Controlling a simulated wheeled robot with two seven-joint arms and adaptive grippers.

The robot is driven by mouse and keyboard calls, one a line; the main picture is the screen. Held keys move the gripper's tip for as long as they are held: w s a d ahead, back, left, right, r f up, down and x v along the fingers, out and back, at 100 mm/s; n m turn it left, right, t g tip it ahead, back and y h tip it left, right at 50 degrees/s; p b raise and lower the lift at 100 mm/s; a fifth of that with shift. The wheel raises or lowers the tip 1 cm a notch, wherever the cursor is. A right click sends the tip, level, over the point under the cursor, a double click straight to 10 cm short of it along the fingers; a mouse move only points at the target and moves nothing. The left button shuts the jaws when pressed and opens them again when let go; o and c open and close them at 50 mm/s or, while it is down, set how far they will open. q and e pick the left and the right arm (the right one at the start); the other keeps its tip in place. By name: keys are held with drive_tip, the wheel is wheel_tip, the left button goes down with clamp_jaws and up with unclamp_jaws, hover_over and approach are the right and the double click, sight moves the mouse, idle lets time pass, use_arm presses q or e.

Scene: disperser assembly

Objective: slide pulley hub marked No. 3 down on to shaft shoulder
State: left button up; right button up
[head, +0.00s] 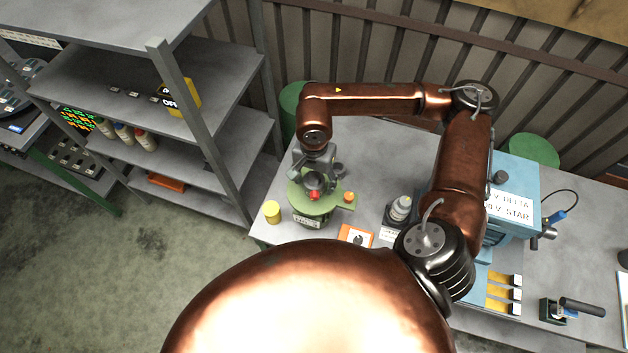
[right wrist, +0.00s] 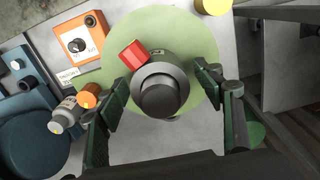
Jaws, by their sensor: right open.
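A round green plate (right wrist: 190,40) tops a green fixture (head: 308,208) on the bench. A grey round hub-like part (right wrist: 172,64) stands at its middle, with a darker round top (right wrist: 159,97) inside its rim. I cannot read a No. 3 on it, nor tell how it sits on a shaft. My right gripper (right wrist: 165,103) points down over the plate, open, with one finger on each side of the grey part and gaps between. The gripper also shows in the head view (head: 315,168). My left gripper is not in view.
A red block (right wrist: 133,55) sits against the grey part. An orange knob (head: 349,197) is at the plate's right edge, and a yellow cylinder (head: 272,211) is left of the fixture. An orange panel (head: 355,237), a grey-and-white bottle (head: 401,206) and a blue machine (head: 515,185) stand to the right.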

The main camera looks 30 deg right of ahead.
wheel_tip(320, 180, up, 12)
drive_tip(key=shift+f, duration=0.1)
idle(0.5)
idle(0.5)
